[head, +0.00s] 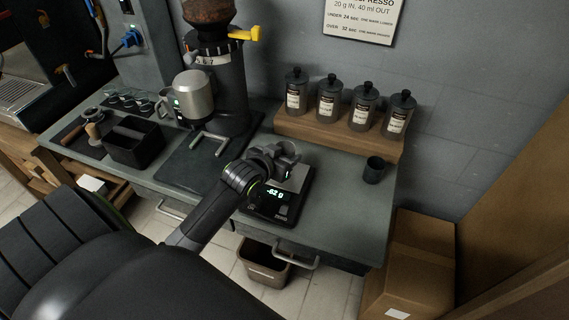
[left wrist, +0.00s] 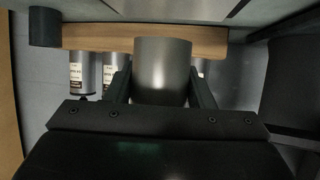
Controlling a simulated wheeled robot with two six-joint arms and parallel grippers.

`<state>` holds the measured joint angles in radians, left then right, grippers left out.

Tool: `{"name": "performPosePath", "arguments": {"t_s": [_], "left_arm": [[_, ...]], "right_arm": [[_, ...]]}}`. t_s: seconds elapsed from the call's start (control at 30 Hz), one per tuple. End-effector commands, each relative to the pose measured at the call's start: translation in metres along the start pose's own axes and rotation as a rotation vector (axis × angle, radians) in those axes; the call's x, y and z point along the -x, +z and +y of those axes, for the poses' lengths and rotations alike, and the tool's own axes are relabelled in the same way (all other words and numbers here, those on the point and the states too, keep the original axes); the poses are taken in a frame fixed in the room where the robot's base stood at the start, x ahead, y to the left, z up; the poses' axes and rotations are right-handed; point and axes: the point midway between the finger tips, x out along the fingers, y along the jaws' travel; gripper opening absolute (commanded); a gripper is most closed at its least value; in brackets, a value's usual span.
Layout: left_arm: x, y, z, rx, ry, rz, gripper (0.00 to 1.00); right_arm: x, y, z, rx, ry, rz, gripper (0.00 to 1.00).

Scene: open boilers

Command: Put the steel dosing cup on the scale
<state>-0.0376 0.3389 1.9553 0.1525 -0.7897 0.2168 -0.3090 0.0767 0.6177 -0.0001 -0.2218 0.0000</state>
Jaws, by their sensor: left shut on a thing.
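My left gripper (head: 284,158) is over the scale (head: 268,212), which sits near the front edge of the counter. The scale is black with a lit display and a lighter plate, partly hidden by my gripper. In the left wrist view the steel dosing cup (left wrist: 163,72) is a smooth grey cylinder between the two fingers of my left gripper (left wrist: 160,88), which is shut on it. In the head view the cup is mostly hidden by the gripper, and I cannot tell whether it touches the scale plate. My right gripper is not in view.
Several labelled canisters (head: 329,98) stand on a wooden shelf (head: 345,135) behind the scale. A small dark cup (head: 374,170) stands to the right. The grinder (head: 228,85) and a black box (head: 133,142) are to the left.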

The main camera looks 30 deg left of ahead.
Motion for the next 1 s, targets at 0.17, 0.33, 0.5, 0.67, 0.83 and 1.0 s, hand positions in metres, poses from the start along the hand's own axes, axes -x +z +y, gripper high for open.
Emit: {"name": "performPosePath", "arguments": {"t_s": [0.17,0.33,0.5,0.67,0.83,1.0], "left_arm": [[-0.011,0.025,0.000,0.002,-0.001,-0.004,0.22],[-0.014,0.030,0.000,0.000,0.000,-0.001,0.22],[-0.014,0.030,0.000,0.000,0.000,-0.001,0.22],[-0.015,0.033,0.000,0.000,0.000,-0.001,0.53],[-0.015,0.033,0.000,0.000,0.000,-0.001,0.70],[-0.015,0.033,0.000,0.000,0.000,-0.001,0.70]], "right_arm": [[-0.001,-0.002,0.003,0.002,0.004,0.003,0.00],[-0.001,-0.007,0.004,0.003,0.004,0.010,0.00],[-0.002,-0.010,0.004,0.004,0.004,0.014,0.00],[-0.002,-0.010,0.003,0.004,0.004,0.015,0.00],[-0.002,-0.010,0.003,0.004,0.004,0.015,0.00],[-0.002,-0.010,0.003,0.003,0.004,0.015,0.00]]}}
